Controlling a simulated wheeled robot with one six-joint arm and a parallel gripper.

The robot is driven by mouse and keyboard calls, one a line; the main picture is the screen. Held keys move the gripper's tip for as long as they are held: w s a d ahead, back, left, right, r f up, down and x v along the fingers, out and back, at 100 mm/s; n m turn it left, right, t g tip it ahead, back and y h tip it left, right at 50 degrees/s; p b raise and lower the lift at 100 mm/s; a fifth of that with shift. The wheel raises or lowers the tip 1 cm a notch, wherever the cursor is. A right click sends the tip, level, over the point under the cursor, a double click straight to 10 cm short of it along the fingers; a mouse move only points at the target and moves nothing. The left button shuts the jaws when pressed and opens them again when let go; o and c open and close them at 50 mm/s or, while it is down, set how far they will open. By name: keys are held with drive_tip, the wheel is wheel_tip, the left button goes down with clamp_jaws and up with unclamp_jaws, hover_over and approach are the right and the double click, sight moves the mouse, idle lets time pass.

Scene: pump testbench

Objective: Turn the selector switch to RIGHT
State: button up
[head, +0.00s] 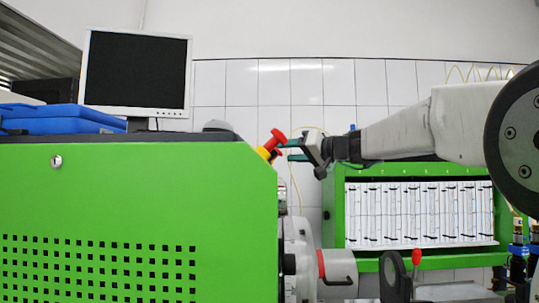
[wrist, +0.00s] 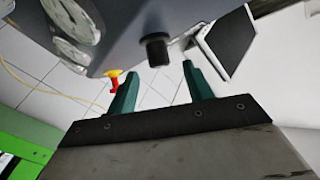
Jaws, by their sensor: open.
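A short black knob, which looks like the selector switch (wrist: 156,49), sticks out of a grey panel (wrist: 120,40) in the wrist view. I cannot tell which way it is turned. My gripper (wrist: 157,72) is open, its two green fingers pointing at the panel. The knob appears ahead of the gap between the fingertips, with no visible contact. In the head view my gripper (head: 286,150) is beside the upper right edge of the green cabinet, close to the red and yellow emergency stop. The selector switch cannot be made out there.
The emergency stop (head: 274,143) is close to my fingers; a red and yellow part (wrist: 113,78) shows left of them in the wrist view. Round gauges (wrist: 72,22) and a dark screen-like plate (wrist: 225,40) flank the knob. The green cabinet (head: 120,200) fills the left.

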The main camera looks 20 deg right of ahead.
sight(273, 153)
drive_tip(key=x, duration=0.6)
drive_tip(key=shift+d, duration=0.15)
drive_tip(key=shift+w+a, duration=0.2)
drive_tip(key=shift+a, duration=0.05)
drive_tip(key=c, duration=1)
drive_tip(key=shift+o, duration=0.2)
drive_tip(key=shift+m+h, duration=0.3)
drive_tip(key=shift+m, duration=0.2)
drive_tip(key=m+h, duration=0.5)
drive_tip(key=shift+m+g+h, duration=0.6)
drive_tip(key=shift+m+h, duration=1)
drive_tip(key=shift+m, duration=0.3)
